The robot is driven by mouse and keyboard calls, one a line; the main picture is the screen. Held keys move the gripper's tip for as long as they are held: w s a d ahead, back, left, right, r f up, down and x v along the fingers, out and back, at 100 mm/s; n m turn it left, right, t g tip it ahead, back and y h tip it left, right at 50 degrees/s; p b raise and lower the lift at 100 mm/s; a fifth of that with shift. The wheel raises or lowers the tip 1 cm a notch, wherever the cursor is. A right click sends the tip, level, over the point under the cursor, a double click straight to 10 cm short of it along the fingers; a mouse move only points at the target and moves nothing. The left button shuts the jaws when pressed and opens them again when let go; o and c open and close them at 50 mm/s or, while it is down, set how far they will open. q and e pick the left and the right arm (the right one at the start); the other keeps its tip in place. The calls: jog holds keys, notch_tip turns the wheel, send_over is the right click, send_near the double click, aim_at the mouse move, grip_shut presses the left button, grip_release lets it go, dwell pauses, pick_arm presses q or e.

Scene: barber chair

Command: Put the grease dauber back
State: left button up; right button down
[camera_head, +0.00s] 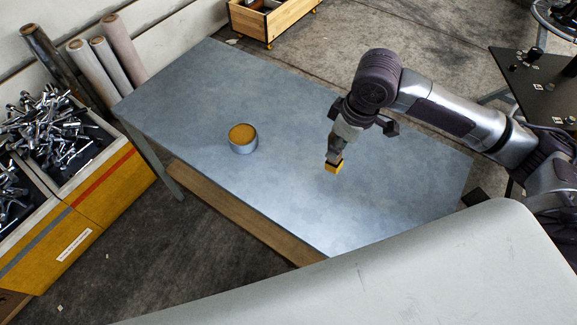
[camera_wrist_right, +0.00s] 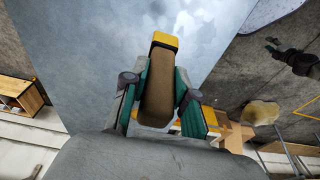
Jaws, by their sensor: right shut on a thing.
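My right gripper (camera_head: 337,153) is over the right part of the grey table (camera_head: 225,85), pointing down. It is shut on the grease dauber, whose yellow end (camera_head: 333,167) shows below the fingers. In the right wrist view the dauber's brown handle (camera_wrist_right: 158,92) lies between the green-lined fingers (camera_wrist_right: 160,75), with the yellow end beyond them. The dauber appears to be held above the table; the exact gap is hard to tell. A round metal tin of yellow-brown grease (camera_head: 243,138) stands upright on the table, left of the gripper and apart from it.
Yellow bins (camera_head: 100,190) full of metal parts stand at the left, beside several upright rolls (camera_head: 88,70). A wooden crate (camera_head: 272,20) is on the floor behind. A pale curved surface (camera_head: 400,275) fills the front. The tabletop around the tin is clear.

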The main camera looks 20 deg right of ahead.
jog(key=shift+s+r+t, duration=0.15)
jog(key=shift+r+t, duration=0.05)
jog(key=shift+t, duration=0.1)
jog(key=shift+a, duration=0.15)
jog(key=shift+t+y, duration=0.3)
jog(key=shift+w+a+f+p, duration=0.2)
jog(key=shift+w+a+f, duration=1.2)
jog(key=shift+f, duration=0.4)
jog(key=shift+w+a+f+p, duration=0.15)
jog(key=shift+w+a+f, duration=1.05)
jog(key=shift+w+f, duration=0.5)
jog(key=shift+w+a+f+p, duration=0.2)
jog(key=shift+w+a+f, duration=1.1)
jog(key=shift+f, duration=0.6)
jog(key=shift+f, duration=0.15)
jog(key=c, duration=0.9)
grip_release()
jog(key=v, duration=1.2)
jog(key=shift+a, duration=0.15)
